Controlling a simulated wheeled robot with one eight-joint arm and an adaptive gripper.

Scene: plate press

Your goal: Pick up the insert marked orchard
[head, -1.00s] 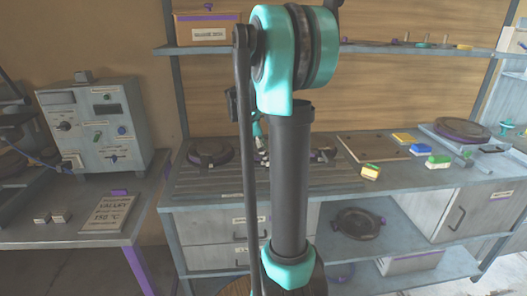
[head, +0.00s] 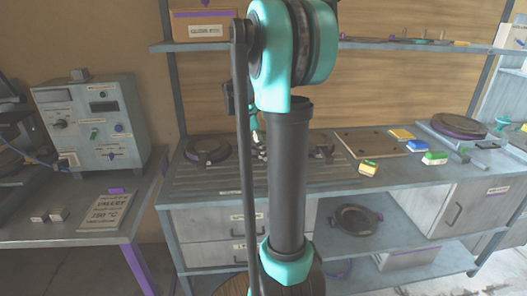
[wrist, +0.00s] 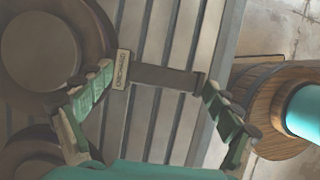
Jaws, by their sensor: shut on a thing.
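The insert marked orchard (wrist: 165,76) shows in the wrist view as a dark bar with a pale, lettered end plate at its left end. The letters run sideways and are small, but look like ORCHARD. My gripper (wrist: 158,80) is shut on the insert, with a green-padded finger at each end of it. The insert is over a grey slatted surface (wrist: 150,125); I cannot tell how far above it. In the head view my own arm hides most of the gripper and the insert.
Round dark plates (head: 207,150) stand on the bench left of my arm. A board (head: 370,144) and yellow, green and white blocks (head: 434,158) lie to the right. A control box (head: 92,120) stands on the left table. A round wooden piece (wrist: 265,105) is at right in the wrist view.

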